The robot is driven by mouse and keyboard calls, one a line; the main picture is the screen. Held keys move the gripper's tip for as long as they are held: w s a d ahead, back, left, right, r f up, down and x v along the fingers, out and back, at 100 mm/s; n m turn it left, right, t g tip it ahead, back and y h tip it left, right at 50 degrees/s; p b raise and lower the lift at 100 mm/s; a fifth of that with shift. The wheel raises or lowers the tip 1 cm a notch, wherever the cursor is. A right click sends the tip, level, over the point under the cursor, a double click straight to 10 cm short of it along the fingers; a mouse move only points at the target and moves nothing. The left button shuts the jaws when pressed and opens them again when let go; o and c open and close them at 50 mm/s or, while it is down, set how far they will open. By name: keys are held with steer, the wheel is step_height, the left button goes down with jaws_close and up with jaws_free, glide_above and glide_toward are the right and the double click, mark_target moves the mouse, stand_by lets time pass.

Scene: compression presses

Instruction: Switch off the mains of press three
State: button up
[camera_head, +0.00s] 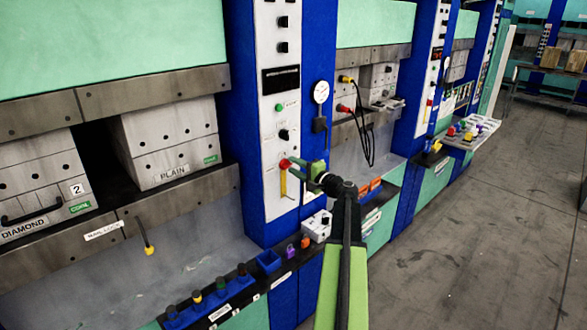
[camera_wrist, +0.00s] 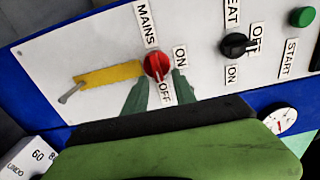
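The red mains knob (camera_wrist: 157,66) sits on a white control panel, between the MAINS, ON and OFF labels. A pale mark on it seems to point toward OFF, but it is small. In the head view the knob (camera_head: 285,163) is on the tall white panel (camera_head: 283,205) right of the press labelled 2. No press number shows on this panel. My gripper (camera_wrist: 161,77) is open, its two dark green fingers apart, with the tips at either side of the knob's lower edge. I cannot tell whether they touch it. In the head view my gripper (camera_head: 297,166) reaches the knob from the right.
A yellow tag (camera_wrist: 110,75) hangs beside the knob. A black heat knob (camera_wrist: 234,45) and green start button (camera_wrist: 302,17) share the panel. A round gauge (camera_head: 321,92) is to the right. A tray with coloured knobs (camera_head: 470,130) juts out further along. The grey floor (camera_head: 460,240) is clear.

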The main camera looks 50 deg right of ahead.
steer(key=s+a, duration=0.1)
steer(key=s, duration=1.6)
steer(key=shift+s+a, duration=0.15)
steer(key=shift+s, duration=0.05)
